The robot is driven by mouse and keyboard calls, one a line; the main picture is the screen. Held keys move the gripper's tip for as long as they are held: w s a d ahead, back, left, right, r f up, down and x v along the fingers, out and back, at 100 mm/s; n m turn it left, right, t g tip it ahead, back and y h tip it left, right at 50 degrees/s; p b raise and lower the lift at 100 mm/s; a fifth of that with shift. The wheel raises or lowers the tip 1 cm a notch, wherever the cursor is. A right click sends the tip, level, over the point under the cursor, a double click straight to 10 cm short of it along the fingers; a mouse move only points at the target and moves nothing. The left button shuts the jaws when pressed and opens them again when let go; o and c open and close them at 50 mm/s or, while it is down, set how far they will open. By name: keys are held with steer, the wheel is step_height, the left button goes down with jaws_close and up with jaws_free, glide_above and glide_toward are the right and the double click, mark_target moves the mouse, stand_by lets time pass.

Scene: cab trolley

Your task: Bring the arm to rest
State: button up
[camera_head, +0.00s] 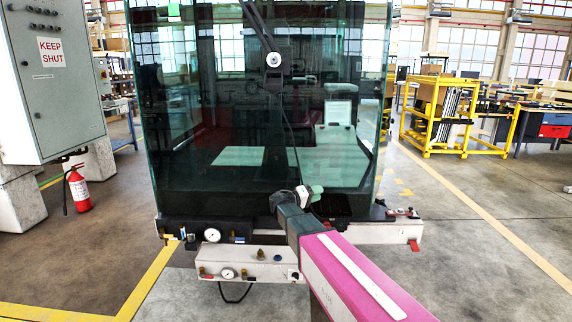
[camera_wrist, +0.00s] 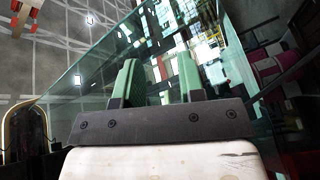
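My arm reaches from the lower right of the head view, with a magenta link and a dark grey-green part beyond it. My gripper (camera_head: 315,191) is at its far end, in front of the lower part of the glass cab (camera_head: 185,120). In the wrist view my gripper (camera_wrist: 158,72) shows two green fingers set apart with a clear gap. Nothing shows between them. Glass panes of the cab (camera_wrist: 85,75) lie beyond the fingers. I cannot tell the exact distance from the fingers to the glass.
A grey cabinet (camera_head: 60,85) marked KEEP SHUT stands at left, with a red fire extinguisher (camera_head: 78,188) below it. A white ledge with gauges (camera_head: 250,262) runs along the cab's base. A yellow trolley (camera_head: 435,115) stands back right. Floor at right is clear.

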steer(key=s+d+f+g+y, duration=0.65)
steer(key=s+d+f, duration=0.25)
steer(key=s+f, duration=0.55)
steer(key=s+a+f+y, duration=0.1)
steer(key=s+f+y, duration=0.2)
steer(key=s+y, duration=0.2)
steer(key=s+a+f+g+y, duration=0.1)
steer(key=s+f+y, duration=0.3)
steer(key=s, duration=0.3)
steer(key=shift+s+a+y, duration=0.3)
steer(key=shift+y, duration=0.25)
